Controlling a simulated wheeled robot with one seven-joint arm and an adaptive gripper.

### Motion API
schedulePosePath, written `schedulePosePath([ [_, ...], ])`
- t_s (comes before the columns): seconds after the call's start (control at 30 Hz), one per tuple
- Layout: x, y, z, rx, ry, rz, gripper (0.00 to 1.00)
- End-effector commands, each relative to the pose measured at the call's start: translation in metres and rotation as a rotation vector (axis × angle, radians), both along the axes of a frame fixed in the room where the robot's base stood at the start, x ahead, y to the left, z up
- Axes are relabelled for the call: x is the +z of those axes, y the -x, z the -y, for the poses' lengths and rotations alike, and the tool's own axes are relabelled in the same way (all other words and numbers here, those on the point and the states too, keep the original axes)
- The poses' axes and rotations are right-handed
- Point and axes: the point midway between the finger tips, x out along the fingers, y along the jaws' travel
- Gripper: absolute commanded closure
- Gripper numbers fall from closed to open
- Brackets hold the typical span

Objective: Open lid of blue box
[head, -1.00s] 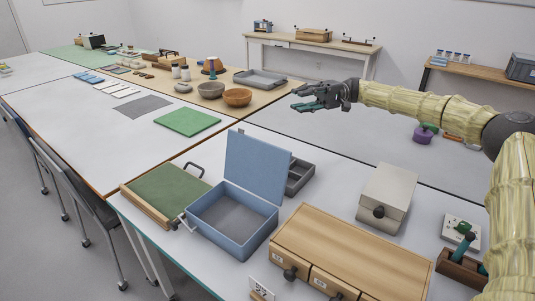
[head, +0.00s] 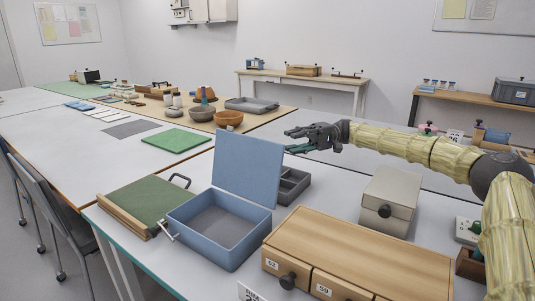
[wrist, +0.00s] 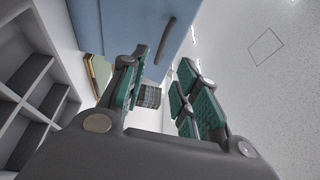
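The blue box (head: 215,239) stands on the white table. Its lid (head: 247,165) is raised, roughly upright at the back, and the grey inside shows empty. My gripper (head: 291,141) is behind and right of the lid in the head view. Its fingers are apart with nothing between them. In the wrist view a blue panel (wrist: 150,14) with a dark handle (wrist: 166,40) fills the top, beside my open gripper (wrist: 160,78). I cannot tell whether a finger touches the lid.
A grey compartment tray (head: 293,184) sits behind the box. A green board (head: 146,203) lies left of it, a wooden drawer unit (head: 355,247) in front right, and a grey box with a knob (head: 391,199) to the right.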

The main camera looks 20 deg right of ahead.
Motion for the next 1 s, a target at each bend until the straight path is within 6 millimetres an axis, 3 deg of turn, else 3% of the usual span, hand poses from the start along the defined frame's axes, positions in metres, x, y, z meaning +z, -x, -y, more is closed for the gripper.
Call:
schedulePosePath([
  [0.6, 0.004, 0.024, -0.085, 0.002, 0.0, 0.0, 0.69],
  [1.0, 0.006, 0.028, -0.098, 0.001, 0.0, 0.0, 0.69],
])
